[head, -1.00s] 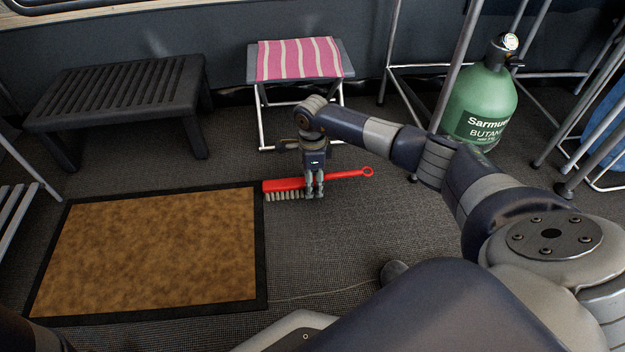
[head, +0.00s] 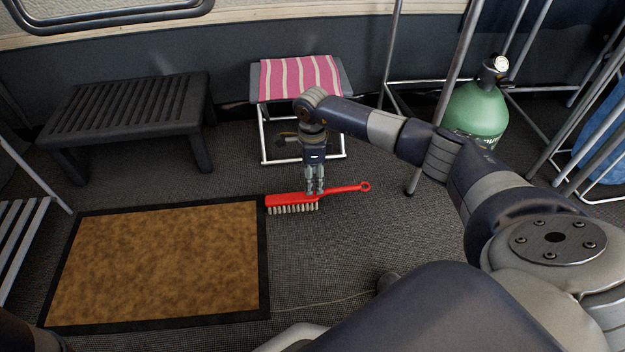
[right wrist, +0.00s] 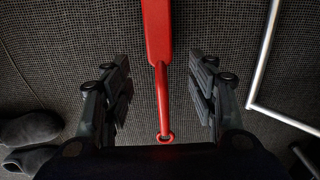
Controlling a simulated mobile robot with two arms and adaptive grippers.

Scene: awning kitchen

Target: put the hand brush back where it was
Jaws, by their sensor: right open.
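The red hand brush (head: 290,201) lies on the dark carpet beside the right edge of the brown doormat (head: 160,262), its bristles facing the front and its looped handle pointing right. My right gripper (head: 314,192) is just above the brush, behind its middle in the head view. In the right wrist view the jaws (right wrist: 160,95) are apart, with the brush's handle (right wrist: 162,92) running between them and clear of both fingers. My left gripper is not in view.
A folding stool (head: 345,80) with a pink striped cloth (head: 300,78) stands behind the brush. A black step stool (head: 125,110) is at the back left. A green butane bottle (head: 475,110) and metal legs stand at the right.

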